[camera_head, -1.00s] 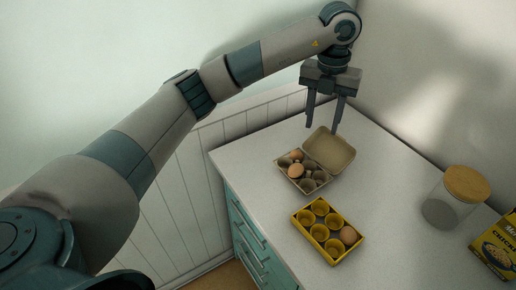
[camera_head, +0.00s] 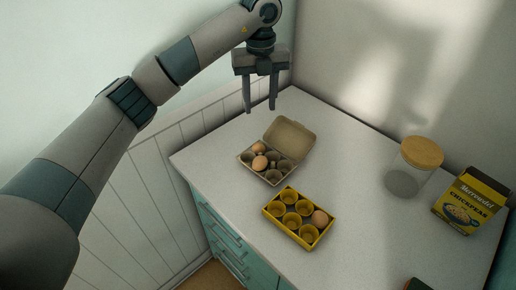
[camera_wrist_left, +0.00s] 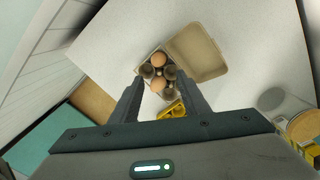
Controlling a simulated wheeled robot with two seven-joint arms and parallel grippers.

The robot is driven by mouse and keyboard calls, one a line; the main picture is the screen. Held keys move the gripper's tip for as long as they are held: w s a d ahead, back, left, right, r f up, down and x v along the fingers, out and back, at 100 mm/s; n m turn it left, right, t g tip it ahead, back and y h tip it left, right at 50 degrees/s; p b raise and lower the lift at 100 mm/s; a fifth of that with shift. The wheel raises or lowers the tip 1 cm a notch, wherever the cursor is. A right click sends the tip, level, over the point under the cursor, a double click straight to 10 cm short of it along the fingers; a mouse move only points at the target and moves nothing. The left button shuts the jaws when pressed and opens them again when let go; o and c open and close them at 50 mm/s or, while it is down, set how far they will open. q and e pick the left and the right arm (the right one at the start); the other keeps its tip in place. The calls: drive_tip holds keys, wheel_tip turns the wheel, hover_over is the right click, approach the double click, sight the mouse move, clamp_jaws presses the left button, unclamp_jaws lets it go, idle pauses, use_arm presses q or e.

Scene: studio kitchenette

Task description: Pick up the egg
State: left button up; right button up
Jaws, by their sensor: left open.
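A grey-brown egg carton (camera_head: 262,175) stands open on the counter, its lid (camera_head: 289,137) tilted back. It holds two brown eggs, a far egg (camera_head: 259,147) and a near egg (camera_head: 260,163); its other visible cups look empty. A third brown egg (camera_head: 320,218) sits in a corner cup of a yellow egg tray (camera_head: 275,213). My left gripper (camera_head: 260,110) is open and empty, pointing down above and behind the carton. In the left wrist view, the far egg (camera_wrist_left: 157,84) and near egg (camera_wrist_left: 159,59) appear between and beyond the fingers. My right gripper is not in view.
A glass jar with a wooden lid (camera_head: 422,152) and a yellow chickpea box (camera_head: 471,203) stand at the right. A dark object (camera_head: 418,285) shows at the bottom edge. The counter (camera_head: 345,140) is clear between carton and jar. Walls border it behind.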

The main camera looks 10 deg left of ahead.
use_arm(q)
drive_tip(key=p, duration=0.4)
hover_over(260, 144)
wheel_tip(260, 144, down, 10)
drive_tip(key=shift+w+f, duration=0.1)
drive_tip(key=shift+f, duration=0.45)
drive_tip(key=shift+p, duration=0.3)
